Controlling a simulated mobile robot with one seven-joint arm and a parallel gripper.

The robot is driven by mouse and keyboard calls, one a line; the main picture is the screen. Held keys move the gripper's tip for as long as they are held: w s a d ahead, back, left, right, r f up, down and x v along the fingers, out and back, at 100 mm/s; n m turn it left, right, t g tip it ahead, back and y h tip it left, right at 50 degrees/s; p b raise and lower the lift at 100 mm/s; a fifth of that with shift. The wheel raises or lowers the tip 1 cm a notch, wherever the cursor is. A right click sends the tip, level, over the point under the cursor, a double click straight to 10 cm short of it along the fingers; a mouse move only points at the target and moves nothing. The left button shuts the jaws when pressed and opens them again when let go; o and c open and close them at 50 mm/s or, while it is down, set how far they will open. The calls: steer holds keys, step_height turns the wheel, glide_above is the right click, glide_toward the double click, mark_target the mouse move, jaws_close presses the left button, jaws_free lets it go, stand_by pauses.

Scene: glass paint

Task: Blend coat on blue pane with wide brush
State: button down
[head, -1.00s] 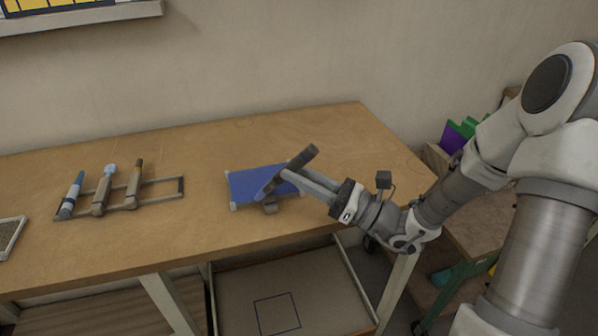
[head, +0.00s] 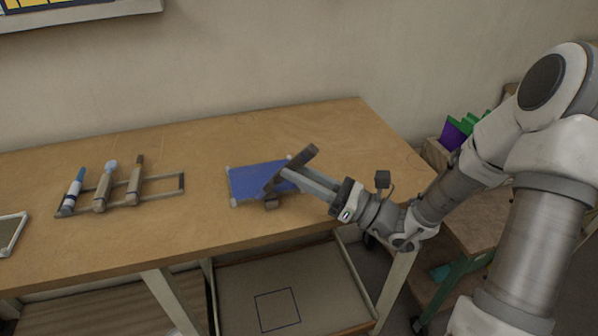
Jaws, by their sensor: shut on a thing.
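The blue pane (head: 250,181) lies flat on the wooden bench, held at its corners by small pale supports. My gripper (head: 289,176) is over the right part of the pane. It is shut on a dark, flat-handled tool, which looks like the wide brush (head: 303,157), held at a tilt with its upper end to the right. The brush's lower end is over the pane's front right part. Whether its bristles touch the pane cannot be told. The gripper and brush hide the pane's right side.
A framed tray (head: 12,232) lies at the far left edge. The bench between rack and pane is clear. A shelf with a dark square outline (head: 278,309) is below.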

steer(key=shift+w+d+f+p, duration=0.15)
steer(key=shift+w+d+p, duration=0.15)
steer(key=shift+d, duration=0.75)
steer(key=shift+w+d+f+p, duration=0.25)
steer(key=shift+d+p, duration=0.15)
steer(key=shift+d, duration=0.65)
steer(key=shift+w+d+f+p, duration=0.1)
steer(key=shift+w+d+p, duration=0.2)
steer(key=shift+d, duration=0.75)
steer(key=shift+r+p, duration=0.7)
steer(key=shift+p, duration=0.2)
steer(key=shift+w+a+p, duration=0.25)
steer(key=shift+w+a, duration=0.55)
steer(key=shift+a, duration=0.7)
steer(key=shift+w+a+p, duration=0.25)
steer(key=shift+w+a, duration=0.55)
steer(key=shift+a, duration=0.7)
steer(key=shift+w+a+p, duration=0.25)
steer(key=shift+w+a, duration=0.55)
steer(key=shift+a, duration=0.7)
steer(key=shift+f, duration=0.2)
steer(key=shift+s+f, duration=0.1)
steer(key=shift+f, duration=0.05)
